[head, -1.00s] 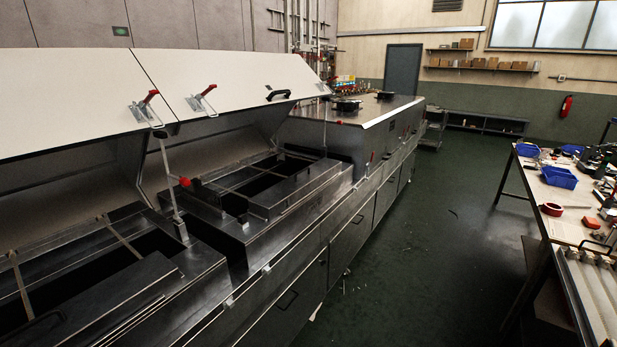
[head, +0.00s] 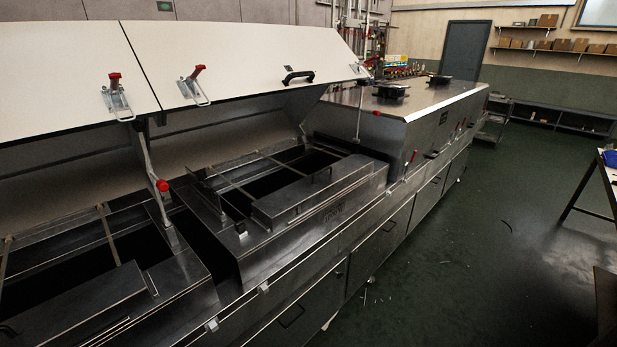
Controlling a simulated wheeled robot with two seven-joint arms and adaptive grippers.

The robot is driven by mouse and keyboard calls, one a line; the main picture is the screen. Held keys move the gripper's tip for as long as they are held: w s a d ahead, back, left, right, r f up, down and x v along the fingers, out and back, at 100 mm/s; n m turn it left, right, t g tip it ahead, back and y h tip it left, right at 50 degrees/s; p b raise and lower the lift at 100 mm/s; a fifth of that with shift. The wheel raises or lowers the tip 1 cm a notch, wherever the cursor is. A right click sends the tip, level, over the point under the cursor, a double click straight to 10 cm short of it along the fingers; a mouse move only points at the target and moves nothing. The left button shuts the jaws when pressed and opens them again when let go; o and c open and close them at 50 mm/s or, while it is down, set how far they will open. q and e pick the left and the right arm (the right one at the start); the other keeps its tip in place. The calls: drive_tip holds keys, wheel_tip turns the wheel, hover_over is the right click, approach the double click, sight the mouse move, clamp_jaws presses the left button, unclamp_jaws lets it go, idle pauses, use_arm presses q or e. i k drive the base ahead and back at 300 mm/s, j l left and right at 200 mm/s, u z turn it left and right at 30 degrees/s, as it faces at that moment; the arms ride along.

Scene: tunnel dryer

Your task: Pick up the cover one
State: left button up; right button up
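The long metal tunnel dryer runs from the lower left to the upper right. Two white hinged covers stand raised along its back: a left cover (head: 62,75) and a right cover (head: 235,62) with a black handle (head: 298,77). Both have red-tipped latches (head: 192,86) on their faces. Below them the chambers lie open, with metal frames and dark openings. The far section has a closed metal cover (head: 418,96) with black fittings on top. I cannot tell which of these is the cover one. Neither gripper is in view.
A support bar with a red knob (head: 162,186) stands between the open chambers. The green floor (head: 490,250) to the right of the dryer is mostly clear, with small scraps on it. A workbench (head: 607,175) edge shows at the far right. A grey door (head: 466,58) and shelves are behind.

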sight(275, 210)
drive_tip(key=i+l+u, duration=0.45)
drive_tip(key=l, duration=0.15)
drive_tip(key=l+u, duration=0.25)
drive_tip(key=i+l+u, duration=0.1)
drive_tip(key=l, duration=0.3)
drive_tip(key=i+l+u, duration=0.1)
drive_tip(key=l, duration=0.25)
